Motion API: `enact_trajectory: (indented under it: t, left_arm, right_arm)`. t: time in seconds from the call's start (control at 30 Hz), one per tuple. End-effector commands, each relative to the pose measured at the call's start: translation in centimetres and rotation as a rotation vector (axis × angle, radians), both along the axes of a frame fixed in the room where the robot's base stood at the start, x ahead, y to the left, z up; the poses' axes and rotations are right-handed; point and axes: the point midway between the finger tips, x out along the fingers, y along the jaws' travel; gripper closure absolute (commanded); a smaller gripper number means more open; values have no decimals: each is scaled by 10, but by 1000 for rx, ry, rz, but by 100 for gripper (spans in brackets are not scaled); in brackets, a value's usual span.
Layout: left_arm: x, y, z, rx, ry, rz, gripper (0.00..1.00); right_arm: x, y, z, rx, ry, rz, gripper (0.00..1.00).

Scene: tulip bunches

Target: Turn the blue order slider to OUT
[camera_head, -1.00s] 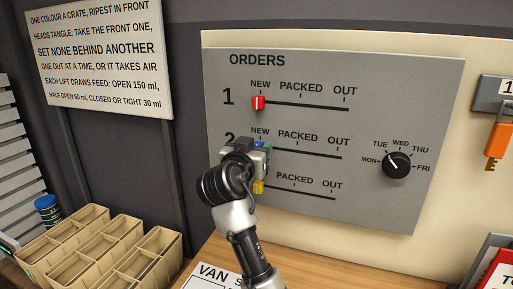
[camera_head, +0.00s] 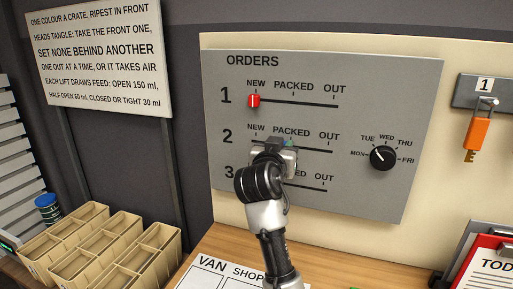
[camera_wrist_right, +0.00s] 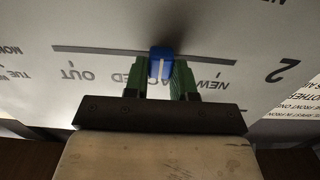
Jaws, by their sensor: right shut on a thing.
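The blue order slider (camera_wrist_right: 161,62) sits on the row 2 track (camera_head: 318,151) of the grey ORDERS panel (camera_head: 350,210). My right gripper (camera_head: 280,146) is at the panel in front of that track and mostly hides the slider in the head view. In the right wrist view, which is upside down, its green fingers (camera_wrist_right: 161,72) are shut on the slider from both sides. The slider stands near PACKED, between NEW and OUT. The track toward OUT is clear. My left gripper is not in view.
The red slider (camera_head: 254,101) stands at NEW on row 1. Row 3 is partly hidden by my right arm. A black day dial (camera_head: 382,158) and an orange key tag (camera_head: 477,135) are to the right. Wooden crates (camera_head: 105,250) stand at lower left.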

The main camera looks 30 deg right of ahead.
Motion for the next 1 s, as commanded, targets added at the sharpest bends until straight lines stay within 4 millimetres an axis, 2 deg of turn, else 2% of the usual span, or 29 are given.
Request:
enact_trajectory:
  t: [0.03,0.2,0.4,0.6,0.97,1.0]
  left_arm:
    - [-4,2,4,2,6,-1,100]
    - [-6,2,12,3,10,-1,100]
    - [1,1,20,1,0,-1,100]
    - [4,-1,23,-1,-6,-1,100]
    - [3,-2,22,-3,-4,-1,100]
    - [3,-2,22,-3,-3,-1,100]
  right_arm:
    - [-11,-10,2,1,0,-4,100]
    - [-42,-37,3,1,-1,0,100]
    - [-67,-60,3,-1,-1,1,100]
    - [-78,-69,2,-1,-1,2,100]
    - [-78,-70,1,-1,-2,2,100]
    - [-78,-70,1,-1,-2,2,68]
